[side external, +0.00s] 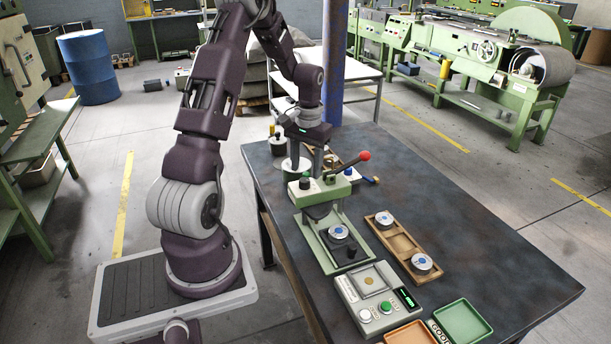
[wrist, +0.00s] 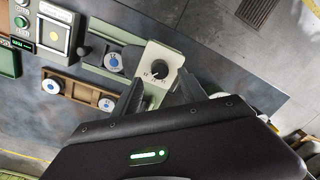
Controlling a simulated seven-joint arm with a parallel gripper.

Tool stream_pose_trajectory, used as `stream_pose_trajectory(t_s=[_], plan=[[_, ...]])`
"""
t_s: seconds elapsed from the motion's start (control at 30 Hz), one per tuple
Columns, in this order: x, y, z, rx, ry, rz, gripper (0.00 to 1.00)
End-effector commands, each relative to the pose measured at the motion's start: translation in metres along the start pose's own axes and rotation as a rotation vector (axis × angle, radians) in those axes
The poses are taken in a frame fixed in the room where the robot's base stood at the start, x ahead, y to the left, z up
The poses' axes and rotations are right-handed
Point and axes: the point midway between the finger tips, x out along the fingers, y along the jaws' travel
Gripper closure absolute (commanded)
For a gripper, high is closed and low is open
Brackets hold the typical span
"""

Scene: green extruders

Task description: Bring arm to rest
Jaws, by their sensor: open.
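My gripper (side external: 305,160) is open, with its fingers pointing down above the back part of the green press (side external: 328,187) on the dark table. In the wrist view, the two dark fingers (wrist: 160,92) stand apart on either side of the press's pale dial head (wrist: 158,73). I see nothing held between them. Whether the fingers touch the press cannot be told. The press has a lever with a red knob (side external: 364,156), and a silver-and-blue disc (side external: 338,232) sits on its dark base block.
A wooden tray (side external: 404,246) with two discs lies right of the press. A tester box (side external: 378,297), an orange tray (side external: 410,334) and a green tray (side external: 463,323) stand at the front. A round pot (side external: 296,170) and small items crowd the back. The table's right side is clear.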

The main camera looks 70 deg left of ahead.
Motion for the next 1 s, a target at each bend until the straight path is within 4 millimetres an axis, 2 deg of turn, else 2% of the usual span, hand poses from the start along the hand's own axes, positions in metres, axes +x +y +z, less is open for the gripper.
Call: stream_pose_trajectory(t_s=[0.1,0.2,0.6,0.67,0.73,0.77,0.8,0.87,0.9,0.97,1.0], plan=[[-0.022,0.0,-0.001,0.0,0.004,-0.001,0.5],[-0.031,0.0,0.0,0.001,0.001,0.0,0.5],[-0.034,0.0,0.0,0.001,0.0,0.0,0.5],[-0.04,0.006,0.002,0.012,0.009,-0.002,0.5],[-0.064,0.025,0.01,0.053,0.043,-0.008,0.5],[-0.08,0.039,0.017,0.081,0.065,-0.011,0.5],[-0.104,0.06,0.032,0.126,0.103,-0.012,0.5],[-0.141,0.094,0.066,0.206,0.167,-0.007,0.5],[-0.162,0.113,0.093,0.26,0.21,0.001,0.5],[-0.187,0.135,0.137,0.337,0.273,0.024,0.5],[-0.198,0.145,0.166,0.387,0.314,0.044,0.5]])
